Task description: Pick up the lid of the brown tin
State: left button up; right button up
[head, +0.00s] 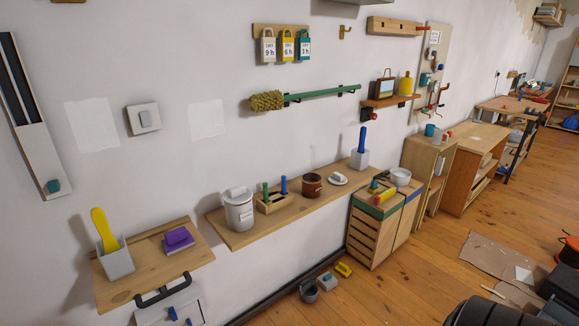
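The brown tin (312,188), a short round can, stands upright on the long wooden wall shelf (240,240). Its top looks dark and open, with no lid seen on it. A pale round lid (338,181) with a block-shaped handle lies on the shelf just right of the tin, apart from it. I cannot tell for sure that this lid belongs to the tin. Neither of my grippers is in view.
Left of the tin are a wooden block with blue and green pegs (273,203) and a tall light grey canister (239,212) with a lid. A grey holder with a blue handle (360,157) stands at the shelf's right end. A wooden cabinet (376,237) adjoins there.

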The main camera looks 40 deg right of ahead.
aim_at(338, 179)
jog(key=i, duration=0.55)
jog(key=z, duration=2.25)
jog(key=i, duration=1.5)
jog(key=u, duration=1.65)
